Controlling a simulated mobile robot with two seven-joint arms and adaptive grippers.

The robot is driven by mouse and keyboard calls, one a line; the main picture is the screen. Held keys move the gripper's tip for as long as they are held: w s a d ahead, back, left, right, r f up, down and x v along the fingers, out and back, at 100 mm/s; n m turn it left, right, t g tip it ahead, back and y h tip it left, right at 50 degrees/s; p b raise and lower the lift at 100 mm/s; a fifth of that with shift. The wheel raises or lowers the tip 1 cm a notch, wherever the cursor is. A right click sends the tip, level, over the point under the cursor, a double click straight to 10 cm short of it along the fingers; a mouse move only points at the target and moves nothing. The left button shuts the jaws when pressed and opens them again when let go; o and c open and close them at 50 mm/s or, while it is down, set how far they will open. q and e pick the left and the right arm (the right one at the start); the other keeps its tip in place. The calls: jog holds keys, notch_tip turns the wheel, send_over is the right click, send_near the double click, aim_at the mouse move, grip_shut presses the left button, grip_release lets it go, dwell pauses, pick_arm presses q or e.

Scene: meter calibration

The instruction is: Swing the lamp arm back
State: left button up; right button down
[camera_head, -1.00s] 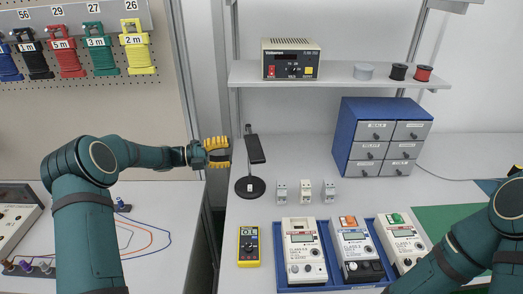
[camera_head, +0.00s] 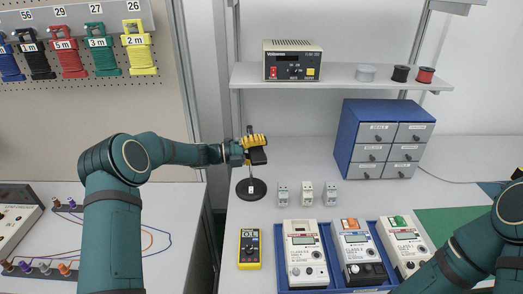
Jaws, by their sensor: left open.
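The black desk lamp stands on the bench with a round base (camera_head: 251,190) and a thin upright post. Its dark lamp arm (camera_head: 258,157) is partly hidden by my left gripper. My left gripper (camera_head: 256,143), with yellow finger pads, is open at the upper part of the lamp, overlapping the lamp arm in the picture. I cannot tell whether the fingers touch it. My right arm shows at the lower right, and its gripper is out of view.
A blue tray (camera_head: 283,268) with several meters and a yellow multimeter (camera_head: 250,248) lie in front of the lamp. Three small grey modules (camera_head: 307,194) stand right of its base. A blue drawer cabinet (camera_head: 347,136) is farther right, under a shelf (camera_head: 340,85).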

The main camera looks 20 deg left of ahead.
pick_arm(q)
grip_shut()
